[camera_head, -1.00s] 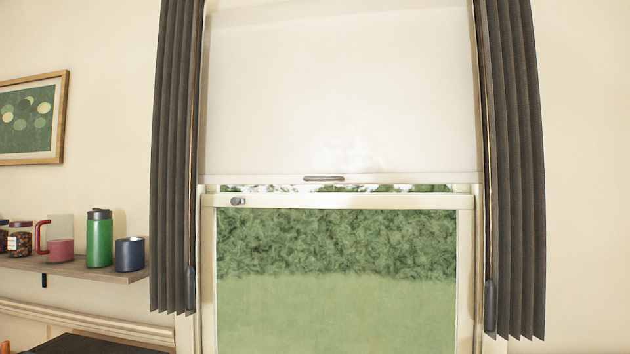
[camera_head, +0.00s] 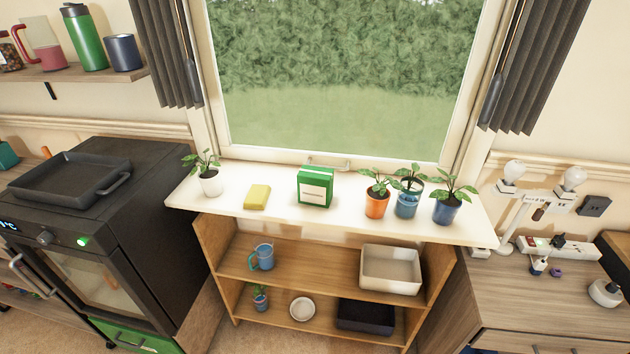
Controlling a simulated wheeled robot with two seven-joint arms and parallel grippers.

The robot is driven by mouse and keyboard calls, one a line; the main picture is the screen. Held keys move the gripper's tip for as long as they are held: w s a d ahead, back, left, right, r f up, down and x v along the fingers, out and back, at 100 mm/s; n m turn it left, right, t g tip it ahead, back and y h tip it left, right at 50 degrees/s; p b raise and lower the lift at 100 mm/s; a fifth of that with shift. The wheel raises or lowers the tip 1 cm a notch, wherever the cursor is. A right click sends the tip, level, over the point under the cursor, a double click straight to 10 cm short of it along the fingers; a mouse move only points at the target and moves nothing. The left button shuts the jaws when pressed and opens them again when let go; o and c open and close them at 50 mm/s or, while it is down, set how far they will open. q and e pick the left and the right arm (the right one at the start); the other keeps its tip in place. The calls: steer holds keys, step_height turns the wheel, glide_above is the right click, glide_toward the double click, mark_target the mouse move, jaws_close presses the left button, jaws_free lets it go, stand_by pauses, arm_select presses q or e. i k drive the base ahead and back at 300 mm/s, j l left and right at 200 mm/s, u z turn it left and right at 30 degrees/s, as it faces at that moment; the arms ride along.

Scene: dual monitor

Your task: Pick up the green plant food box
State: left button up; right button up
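The green plant food box (camera_head: 314,187) stands upright on the white windowsill (camera_head: 235,207), near its middle and in front of the window. It has a pale label on its front. A yellow sponge-like block (camera_head: 257,197) lies to its left, apart from it. A plant in an orange pot (camera_head: 376,202) stands to its right with a gap between. Neither of my grippers shows in the head view.
More potted plants stand on the sill: a white pot (camera_head: 209,182) at left, a blue-banded pot (camera_head: 406,204) and a dark blue pot (camera_head: 446,209) at right. Below is a wooden shelf (camera_head: 325,268). A black oven (camera_head: 130,225) stands left, a wooden cabinet (camera_head: 545,305) right.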

mark_target(315, 184)
steer(key=i+z, duration=0.25)
steer(key=z, duration=0.15)
steer(key=i+j+z, duration=0.15)
steer(key=z, duration=0.2)
steer(key=i, duration=0.15)
